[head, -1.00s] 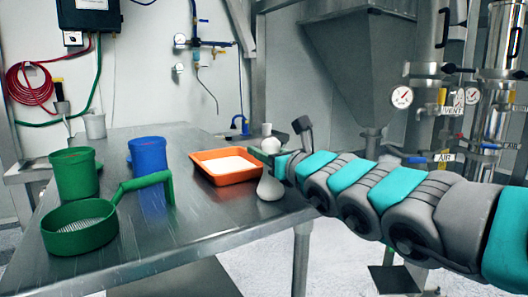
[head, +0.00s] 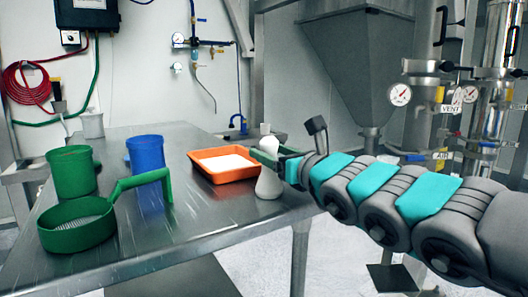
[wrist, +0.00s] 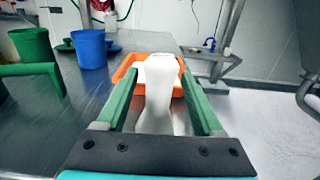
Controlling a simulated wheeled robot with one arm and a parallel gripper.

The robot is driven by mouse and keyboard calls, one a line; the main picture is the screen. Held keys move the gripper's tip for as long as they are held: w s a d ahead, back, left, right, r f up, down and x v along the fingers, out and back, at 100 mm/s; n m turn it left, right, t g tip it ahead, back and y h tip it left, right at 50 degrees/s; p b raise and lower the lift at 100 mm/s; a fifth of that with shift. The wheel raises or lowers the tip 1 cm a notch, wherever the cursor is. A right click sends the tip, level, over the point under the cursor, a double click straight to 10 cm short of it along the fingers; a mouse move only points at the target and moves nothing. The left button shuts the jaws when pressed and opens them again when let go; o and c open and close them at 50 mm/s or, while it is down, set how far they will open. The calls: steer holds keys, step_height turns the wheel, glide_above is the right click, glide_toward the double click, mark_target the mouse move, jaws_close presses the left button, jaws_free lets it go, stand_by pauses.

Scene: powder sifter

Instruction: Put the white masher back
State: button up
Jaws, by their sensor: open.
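The white masher (head: 269,182) stands upright on the metal table near its right edge, just right of the orange tray (head: 226,175). It has a wide rounded base and a narrower top. In the wrist view the masher (wrist: 158,95) stands between the two green fingers of my gripper (wrist: 158,88), with gaps at its sides. My gripper (head: 266,157) is open and around the masher's upper part in the head view. The orange tray (wrist: 121,73) shows behind the masher in the wrist view and holds white powder.
A green sieve with a handle (head: 78,236), a green cup (head: 73,173) and a blue cup (head: 147,155) stand on the left of the table (head: 200,222). A small white cup (head: 92,125) is at the back. The table's front middle is clear. A steel hopper (head: 362,65) stands behind.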

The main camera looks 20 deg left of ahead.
steer(key=v, duration=0.8)
steer(key=shift+b, duration=0.35)
steer(key=shift+d, duration=0.1)
steer(key=s+a+n+g+y, duration=0.25)
steer(key=s+n, duration=0.45)
steer(key=n, duration=0.5)
steer(key=s+d+f+n+g+h, duration=0.25)
steer(key=s+f+n, duration=0.3)
steer(key=f, duration=0.55)
steer(key=s+d+f+n+g+h, duration=0.1)
steer(key=s+f+n+g+h, duration=0.4)
steer(key=f, duration=0.5)
steer(key=s+d+f+n+g+h, duration=0.1)
steer(key=s+d+f+h, duration=0.2)
steer(key=d+f, duration=0.2)
steer(key=s+d+f+n+g+h, duration=0.1)
steer(key=s+d+f, duration=0.3)
steer(key=d, duration=0.7)
steer(key=s+d+f+n+g+h, duration=0.1)
steer(key=s+d+f+h, duration=0.3)
steer(key=d+f, duration=0.2)
steer(key=d, duration=0.2)
steer(key=shift+d+n+g+h, duration=0.3)
steer(key=shift+d+n, duration=0.05)
steer(key=shift+d, duration=0.05)
